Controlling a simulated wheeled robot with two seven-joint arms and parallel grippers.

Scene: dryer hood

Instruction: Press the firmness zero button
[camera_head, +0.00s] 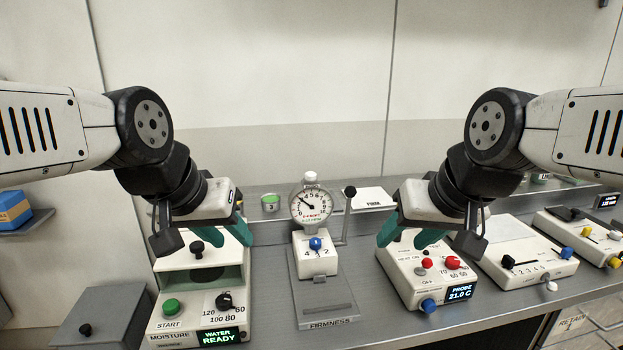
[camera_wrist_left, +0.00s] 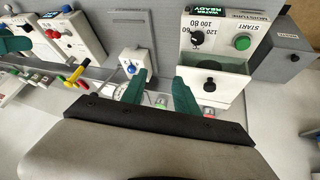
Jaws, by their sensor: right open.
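The firmness tester stands mid-bench in the head view, with a round dial gauge (camera_head: 311,205) whose needle points to the upper left. A small white cap (camera_head: 310,177) sits on top of the gauge; no label on it is readable. Below it is a white block with a blue knob (camera_head: 315,243), also in the left wrist view (camera_wrist_left: 131,69). A black-balled lever (camera_head: 349,191) stands right of the gauge. My left gripper (camera_head: 226,236) is left of the tester, above the moisture unit, its fingers apart (camera_wrist_left: 159,84) and empty. My right gripper (camera_head: 406,240) is open and empty, right of the tester.
The moisture unit (camera_head: 180,325) with a green start button stands at left. The probe unit (camera_head: 405,275) with red knobs stands under my right gripper. More control boxes (camera_head: 525,260) line the right. A green-topped tin (camera_head: 270,202) and FIRM tray (camera_head: 373,198) stand behind.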

